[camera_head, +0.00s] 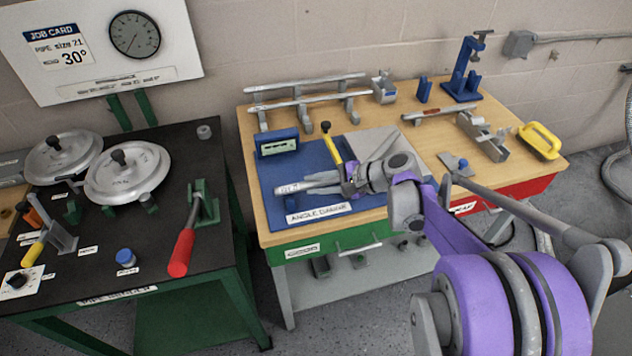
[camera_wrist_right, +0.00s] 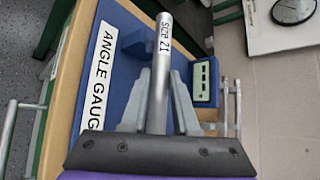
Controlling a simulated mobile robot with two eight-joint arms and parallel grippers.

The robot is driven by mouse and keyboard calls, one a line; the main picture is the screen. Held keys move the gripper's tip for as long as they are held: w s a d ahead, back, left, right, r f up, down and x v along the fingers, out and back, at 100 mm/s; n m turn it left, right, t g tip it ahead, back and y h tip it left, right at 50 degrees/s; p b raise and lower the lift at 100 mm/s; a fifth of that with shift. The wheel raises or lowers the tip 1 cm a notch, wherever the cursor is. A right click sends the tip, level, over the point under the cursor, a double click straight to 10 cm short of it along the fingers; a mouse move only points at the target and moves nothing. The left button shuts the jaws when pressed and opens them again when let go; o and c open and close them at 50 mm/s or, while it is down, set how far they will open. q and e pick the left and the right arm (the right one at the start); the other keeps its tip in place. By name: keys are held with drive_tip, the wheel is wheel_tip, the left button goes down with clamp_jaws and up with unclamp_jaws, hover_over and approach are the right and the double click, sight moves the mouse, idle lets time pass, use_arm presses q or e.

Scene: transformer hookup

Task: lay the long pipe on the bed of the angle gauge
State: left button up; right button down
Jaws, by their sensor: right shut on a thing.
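My right gripper (camera_head: 322,183) reaches in from the right over the blue angle gauge (camera_head: 365,205). It is shut on a grey metal pipe marked "size 21" (camera_head: 289,188). In the right wrist view the pipe (camera_wrist_right: 160,70) sticks out past the fingers (camera_wrist_right: 158,100), over the gauge's blue base (camera_wrist_right: 128,75). A blue block (camera_wrist_right: 133,42) stands beside it. I cannot tell whether the pipe touches the gauge's bed; my gripper and wrist hide that part. The gauge's display (camera_head: 278,144) is at its back left. My left gripper is not in view.
A yellow-handled lever (camera_head: 331,148) stands close behind my right gripper. A rack with grey pipes (camera_head: 305,105) lies along the back of the wooden bench. A blue vise (camera_head: 463,80) and a yellow-handled tool (camera_head: 540,141) are at right. The black pipe bender table (camera_head: 165,230) stands left.

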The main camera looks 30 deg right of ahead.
drive_tip(key=c, duration=0.6)
unclamp_jaws()
drive_tip(key=shift+d, duration=0.1)
drive_tip(key=v, duration=1)
drive_tip(key=shift+s+d+r, duration=0.15)
drive_tip(key=shift+s+r, duration=0.1)
